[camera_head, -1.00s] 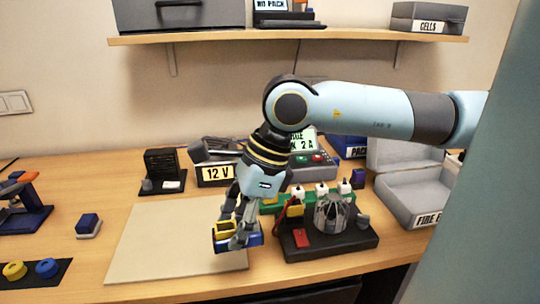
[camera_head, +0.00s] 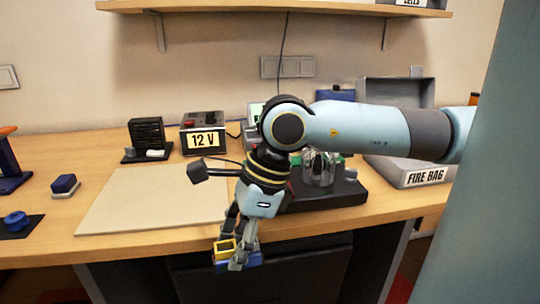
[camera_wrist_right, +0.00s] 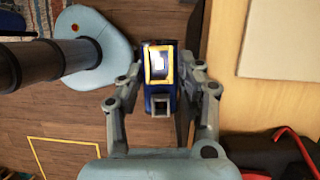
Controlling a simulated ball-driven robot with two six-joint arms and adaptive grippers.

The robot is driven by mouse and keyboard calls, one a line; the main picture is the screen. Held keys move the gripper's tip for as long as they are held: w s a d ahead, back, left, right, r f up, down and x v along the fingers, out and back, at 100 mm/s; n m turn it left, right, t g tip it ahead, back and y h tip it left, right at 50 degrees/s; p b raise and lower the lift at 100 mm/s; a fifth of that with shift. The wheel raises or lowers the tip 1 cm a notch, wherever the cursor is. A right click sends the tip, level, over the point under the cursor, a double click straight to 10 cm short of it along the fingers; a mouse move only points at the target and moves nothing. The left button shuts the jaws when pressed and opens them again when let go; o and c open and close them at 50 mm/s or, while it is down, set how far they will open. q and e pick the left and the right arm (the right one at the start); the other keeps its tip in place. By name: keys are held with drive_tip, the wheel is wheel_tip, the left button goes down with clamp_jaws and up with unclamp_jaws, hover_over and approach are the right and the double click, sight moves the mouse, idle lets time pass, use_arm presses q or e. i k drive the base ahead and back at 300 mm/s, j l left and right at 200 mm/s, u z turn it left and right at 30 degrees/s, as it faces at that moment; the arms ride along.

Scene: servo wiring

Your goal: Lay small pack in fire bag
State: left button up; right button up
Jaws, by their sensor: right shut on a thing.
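My right gripper (camera_head: 238,255) is shut on the small pack (camera_head: 222,249), a blue block with a yellow frame. They hang in front of the table's front edge, below the tabletop level in the head view. In the right wrist view, the pack (camera_wrist_right: 159,72) sits between the two fingers of the right gripper (camera_wrist_right: 160,85), with floor behind it. The grey fire bag (camera_head: 402,168) stands at the right of the table with its lid raised. My right arm crosses in front of it and hides much of its opening. My left gripper is not in view.
A cream mat (camera_head: 150,203) lies bare on the table (camera_head: 90,160). A dark stand (camera_head: 330,196) sits between the gripper and the fire bag. A 12 V supply (camera_head: 203,135) and a black rack (camera_head: 147,137) stand behind the mat. The floor in front is open.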

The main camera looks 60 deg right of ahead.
sight(416, 166)
drive_tip(key=k+l+z, duration=0.2)
drive_tip(key=k+l, duration=0.2)
drive_tip(key=l, duration=0.2)
drive_tip(key=k+l, duration=0.15)
drive_tip(key=l, duration=0.2)
drive_tip(key=k+l+z, duration=0.15)
drive_tip(key=k+l, duration=0.05)
drive_tip(key=l, duration=0.1)
